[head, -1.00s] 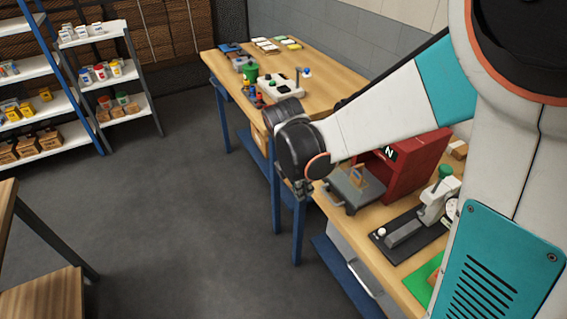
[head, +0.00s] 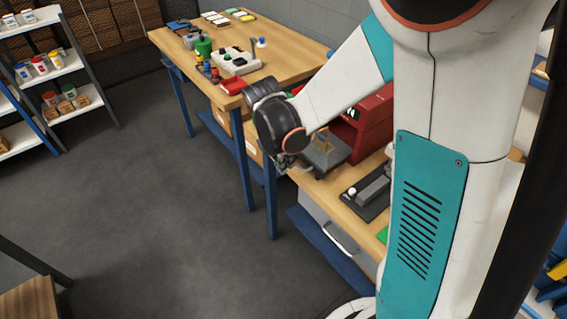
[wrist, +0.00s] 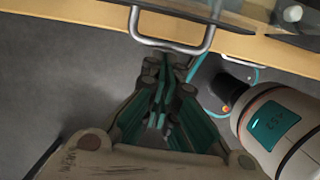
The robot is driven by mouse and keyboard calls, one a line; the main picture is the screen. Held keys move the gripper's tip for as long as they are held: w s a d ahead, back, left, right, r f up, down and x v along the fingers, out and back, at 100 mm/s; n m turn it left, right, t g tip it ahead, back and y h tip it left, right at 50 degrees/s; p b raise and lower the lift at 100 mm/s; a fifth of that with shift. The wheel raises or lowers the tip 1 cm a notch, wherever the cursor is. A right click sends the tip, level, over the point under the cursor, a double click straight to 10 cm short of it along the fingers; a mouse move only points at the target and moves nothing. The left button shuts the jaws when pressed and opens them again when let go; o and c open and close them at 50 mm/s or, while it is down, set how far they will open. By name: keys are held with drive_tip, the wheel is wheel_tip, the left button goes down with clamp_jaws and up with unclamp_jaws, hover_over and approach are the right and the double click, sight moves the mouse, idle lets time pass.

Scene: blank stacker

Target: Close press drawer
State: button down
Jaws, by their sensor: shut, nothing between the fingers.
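The red press (head: 372,118) stands on the wooden bench, partly hidden behind my arm. Its grey drawer (head: 328,152) sticks out at the front, towards the bench edge, with a brown piece in it. In the wrist view the drawer's curved metal handle (wrist: 205,38) reaches out past the bench edge. My gripper (head: 287,163) is in front of the drawer, at the bench edge. In the wrist view my gripper (wrist: 168,60) is shut and empty, its fingertips close to the handle's bar. I cannot tell whether they touch it.
The bench edge (wrist: 90,12) runs just beyond my fingertips. A black-based device (head: 368,195) stands to the right of the press. A second table (head: 290,65) with small parts and a red tray stands behind. Shelves (head: 45,70) are at far left. The grey floor at left is clear.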

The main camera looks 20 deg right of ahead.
sight(307, 146)
drive_tip(key=w+d, duration=0.1)
drive_tip(key=d, duration=0.3)
drive_tip(key=w+d, duration=0.1)
drive_tip(key=d, duration=0.3)
drive_tip(key=w+d, duration=0.2)
drive_tip(key=d, duration=0.2)
drive_tip(key=a, duration=0.1)
drive_tip(key=s+a+r, duration=0.1)
drive_tip(key=a, duration=0.2)
drive_tip(key=shift+s+a+r, duration=0.1)
drive_tip(key=shift+s+r, duration=0.05)
drive_tip(key=shift+r, duration=0.05)
drive_tip(key=w+p+v, duration=0.1)
drive_tip(key=p+v, duration=0.2)
drive_tip(key=v, duration=0.6)
drive_tip(key=s+a+r+m+t+y, duration=0.1)
drive_tip(key=s+a+r+m+t, duration=0.2)
drive_tip(key=s+m, duration=0.7)
drive_tip(key=s+a+r+m+t+y+b, duration=0.1)
drive_tip(key=s+a+r+m+t, duration=0.2)
drive_tip(key=s+m, duration=0.7)
wheel_tip(307, 146, up, 2)
drive_tip(key=shift+r+m, duration=0.1)
drive_tip(key=shift+m, duration=0.6)
